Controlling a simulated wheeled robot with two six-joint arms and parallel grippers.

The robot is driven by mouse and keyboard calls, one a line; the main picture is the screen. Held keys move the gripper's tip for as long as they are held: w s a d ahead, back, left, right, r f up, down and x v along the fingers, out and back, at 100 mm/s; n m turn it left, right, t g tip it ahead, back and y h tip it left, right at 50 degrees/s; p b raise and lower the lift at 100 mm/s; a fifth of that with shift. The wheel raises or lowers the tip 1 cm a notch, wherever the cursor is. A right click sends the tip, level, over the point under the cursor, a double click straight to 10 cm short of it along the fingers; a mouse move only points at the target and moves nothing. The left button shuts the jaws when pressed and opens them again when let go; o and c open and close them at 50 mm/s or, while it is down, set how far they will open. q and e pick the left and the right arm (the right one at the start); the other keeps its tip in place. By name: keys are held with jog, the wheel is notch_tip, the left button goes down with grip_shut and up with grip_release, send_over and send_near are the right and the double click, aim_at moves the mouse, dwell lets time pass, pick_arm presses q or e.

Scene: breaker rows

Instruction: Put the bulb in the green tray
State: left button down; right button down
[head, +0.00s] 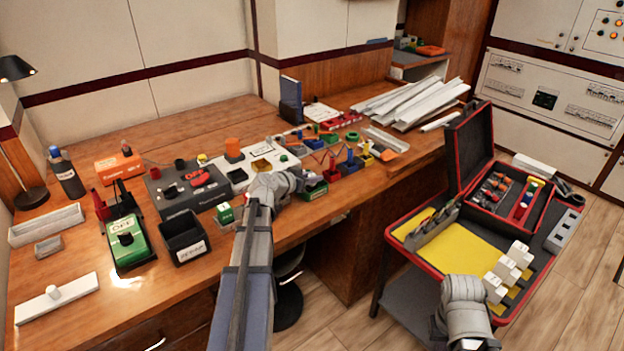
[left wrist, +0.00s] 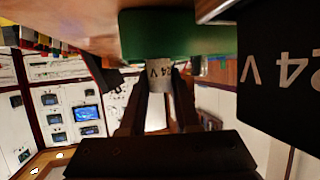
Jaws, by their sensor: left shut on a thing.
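In the head view my left wrist (head: 275,187) is over the bench, and the held piece cannot be made out. A small green box (head: 225,213) sits just left of my left arm. My right gripper's fingers are not visible.
A black bin (head: 185,238) stands left of my left arm; a dark bin marked "24 V" (left wrist: 285,85) is close in the wrist view. A green device (head: 128,242) and grey control box (head: 188,187) crowd the bench. A red-edged cart with a yellow mat (head: 440,250) stands right.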

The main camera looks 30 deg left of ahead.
pick_arm(q)
jog(key=c, duration=0.6)
grip_release()
jog(key=shift+f, duration=0.15)
jog(key=shift+c, duration=0.2)
jog(key=shift+r+p, duration=0.3)
jog(key=p+v, duration=0.4)
jog(key=v, duration=0.8)
jog(key=shift+a+f, duration=0.1)
jog(key=shift+f, duration=0.05)
